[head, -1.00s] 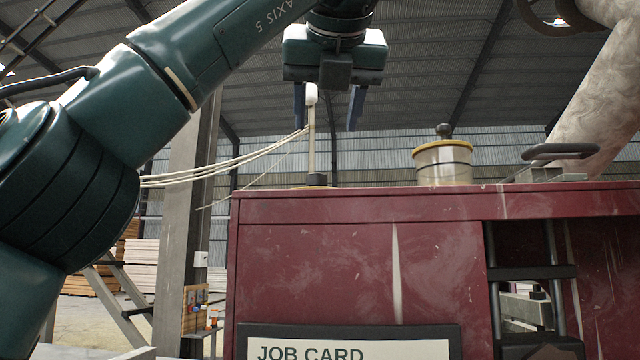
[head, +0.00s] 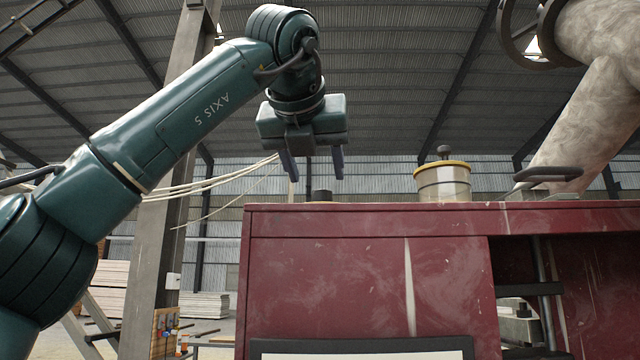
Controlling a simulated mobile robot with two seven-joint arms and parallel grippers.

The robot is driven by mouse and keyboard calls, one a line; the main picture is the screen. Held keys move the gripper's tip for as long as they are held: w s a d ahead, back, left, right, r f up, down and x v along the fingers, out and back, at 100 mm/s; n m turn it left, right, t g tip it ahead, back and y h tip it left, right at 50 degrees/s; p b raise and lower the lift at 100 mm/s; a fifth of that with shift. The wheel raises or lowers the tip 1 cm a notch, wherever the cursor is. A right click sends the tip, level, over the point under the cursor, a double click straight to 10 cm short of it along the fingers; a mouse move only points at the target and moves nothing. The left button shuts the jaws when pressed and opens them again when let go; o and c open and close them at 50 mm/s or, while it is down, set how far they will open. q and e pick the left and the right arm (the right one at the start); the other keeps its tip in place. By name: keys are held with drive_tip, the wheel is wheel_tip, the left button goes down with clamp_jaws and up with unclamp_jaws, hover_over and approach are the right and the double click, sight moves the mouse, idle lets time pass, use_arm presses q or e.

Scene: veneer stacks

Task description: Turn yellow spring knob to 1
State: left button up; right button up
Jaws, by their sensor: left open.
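My left gripper (head: 312,168) is open, its two dark blue fingers pointing down above the left part of the maroon cabinet's top. A short dark base (head: 321,196) stands on the cabinet below the fingers. I cannot clearly make out a yellow spring knob or any number marks. A pale canister (head: 443,184) with a yellow rim and a dark ball on its lid stands on the cabinet, to the right of the gripper and apart from it. My right gripper is not in view.
The maroon cabinet (head: 330,275) fills the lower middle and right. A dark handle-like bar (head: 547,174) lies over its top at the right, near a thick pale pipe (head: 580,110). Pale cords (head: 215,184) run to the left behind the gripper. Cabinet top between gripper and canister looks clear.

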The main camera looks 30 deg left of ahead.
sight(323, 190)
use_arm(q)
drive_tip(key=x, duration=0.5)
drive_tip(key=shift+p, duration=0.35)
drive_tip(key=shift+s, duration=0.1)
drive_tip(key=c, duration=1)
drive_tip(key=n+g+y, duration=0.2)
drive_tip(key=n+y, duration=0.1)
drive_tip(key=shift+w+d+r, duration=0.2)
drive_tip(key=shift+d, duration=0.2)
drive_tip(key=shift+f+n+g+y+p, duration=0.1)
drive_tip(key=shift+n+g+y+p, duration=0.3)
drive_tip(key=shift+n+y, duration=0.4)
drive_tip(key=o, duration=1)
